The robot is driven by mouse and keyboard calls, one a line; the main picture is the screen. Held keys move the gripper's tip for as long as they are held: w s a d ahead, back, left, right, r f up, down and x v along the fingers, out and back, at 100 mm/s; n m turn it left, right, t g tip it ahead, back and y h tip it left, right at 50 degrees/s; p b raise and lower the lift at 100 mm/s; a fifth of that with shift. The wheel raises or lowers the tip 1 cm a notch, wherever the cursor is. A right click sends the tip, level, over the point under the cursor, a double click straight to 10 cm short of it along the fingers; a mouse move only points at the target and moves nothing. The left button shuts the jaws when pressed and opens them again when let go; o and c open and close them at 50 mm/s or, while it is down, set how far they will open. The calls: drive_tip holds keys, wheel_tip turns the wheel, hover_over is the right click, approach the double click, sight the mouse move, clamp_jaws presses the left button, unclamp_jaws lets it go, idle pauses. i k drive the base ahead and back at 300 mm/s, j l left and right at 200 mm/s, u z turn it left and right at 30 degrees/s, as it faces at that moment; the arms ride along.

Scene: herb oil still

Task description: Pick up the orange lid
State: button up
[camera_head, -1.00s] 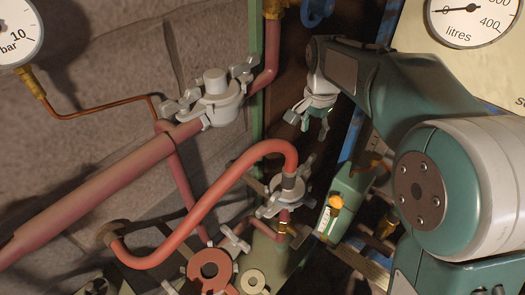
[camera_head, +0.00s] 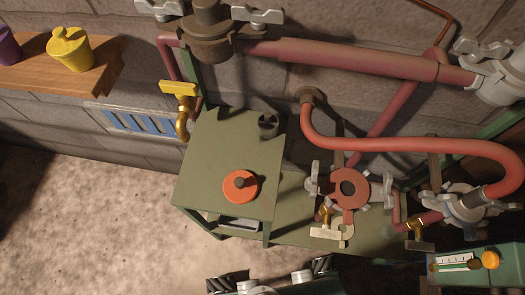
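The orange lid (camera_head: 240,186) is a round disc with a dark knob in its middle. It lies flat near the front of a green table top (camera_head: 212,150). My gripper is not in this view. Parts at the bottom edge, grey and dark, look like my own body, and no fingers show there.
A red flange with clamps (camera_head: 348,188) and a curved copper pipe (camera_head: 400,146) are to the right. A yellow pot (camera_head: 70,48) stands on a wooden shelf (camera_head: 60,75). The floor at left is clear.

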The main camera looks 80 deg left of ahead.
sight(241, 186)
drive_tip(key=k+l+u, duration=0.1)
drive_tip(key=u, duration=0.3)
drive_tip(key=k+u, duration=0.35)
drive_tip(key=u, duration=2.1)
drive_tip(key=l+z, duration=0.1)
drive_tip(key=z, duration=0.85)
drive_tip(key=i+u, duration=0.2)
drive_tip(key=u, duration=0.85)
